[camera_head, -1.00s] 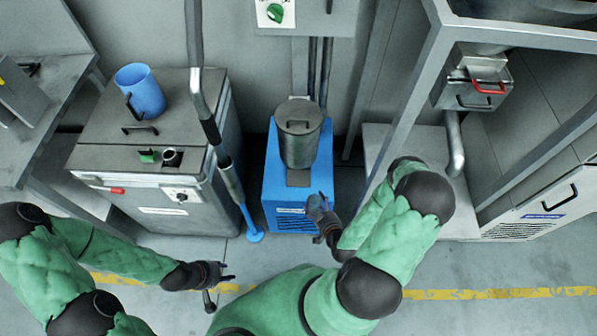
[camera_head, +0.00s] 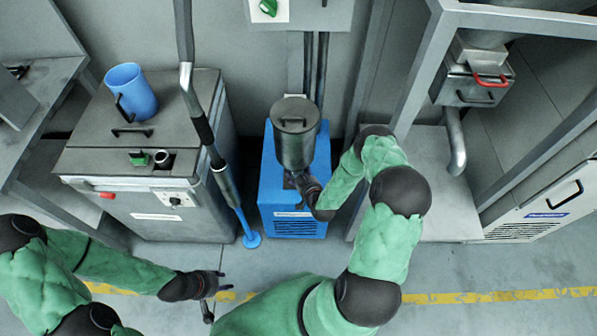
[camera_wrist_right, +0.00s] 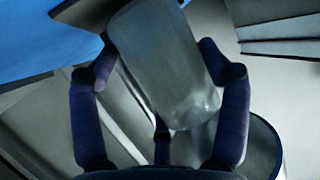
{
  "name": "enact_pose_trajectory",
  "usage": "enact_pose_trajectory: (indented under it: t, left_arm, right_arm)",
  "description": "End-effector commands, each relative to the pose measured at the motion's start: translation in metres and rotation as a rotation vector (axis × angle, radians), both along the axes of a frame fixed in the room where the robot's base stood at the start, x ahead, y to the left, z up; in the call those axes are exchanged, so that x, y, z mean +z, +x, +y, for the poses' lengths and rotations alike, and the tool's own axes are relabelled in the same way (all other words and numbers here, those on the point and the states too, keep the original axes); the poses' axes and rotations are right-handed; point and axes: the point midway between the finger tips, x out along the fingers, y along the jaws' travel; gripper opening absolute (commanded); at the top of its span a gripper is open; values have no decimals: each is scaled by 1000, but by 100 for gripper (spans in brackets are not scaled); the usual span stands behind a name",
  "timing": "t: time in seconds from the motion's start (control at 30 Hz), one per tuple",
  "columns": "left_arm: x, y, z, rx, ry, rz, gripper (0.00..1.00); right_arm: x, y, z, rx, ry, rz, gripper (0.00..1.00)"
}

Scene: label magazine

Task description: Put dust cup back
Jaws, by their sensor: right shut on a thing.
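A smooth grey, partly see-through cup, likely the dust cup (camera_wrist_right: 165,65), sits tilted between the fingers of my right gripper (camera_wrist_right: 165,80) in the right wrist view. The fingers are shut around it. In the head view my right gripper (camera_head: 305,188) is at the front top of the blue unit (camera_head: 271,190), just below the lidded metal canister (camera_head: 296,145). The cup cannot be made out there, hidden by the hand and canister. My left gripper (camera_head: 216,290) is open and empty above the floor, left of centre.
A grey cabinet (camera_head: 100,160) with a blue jug (camera_head: 131,92) on top stands at the left. A metal pipe with a blue foot (camera_head: 251,240) stands between it and the blue unit. A metal frame (camera_head: 415,85) rises at the right. The front floor is clear.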

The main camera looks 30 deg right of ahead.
Motion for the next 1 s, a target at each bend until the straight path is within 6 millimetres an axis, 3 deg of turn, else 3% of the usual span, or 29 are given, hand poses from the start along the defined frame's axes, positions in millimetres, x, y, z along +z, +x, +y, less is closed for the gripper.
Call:
enact_pose_trajectory:
  t: [0.1,0.57,0.6,0.67,0.7,1.0]
  left_arm:
    - [-11,0,0,0,0,0,40]
    - [-15,0,0,0,0,0,40]
    - [-15,0,0,0,0,0,40]
    - [-15,0,0,0,0,0,40]
    - [-15,0,0,0,0,0,40]
    - [-15,0,0,0,0,0,40]
  right_arm:
    - [-3,20,-2,3,-2,-3,42]
    - [-9,16,-2,0,0,0,42]
    - [-9,16,-2,0,0,0,79]
    - [-9,16,-2,0,0,0,96]
    - [-9,16,-2,0,0,0,100]
    - [-9,16,-2,1,1,1,100]
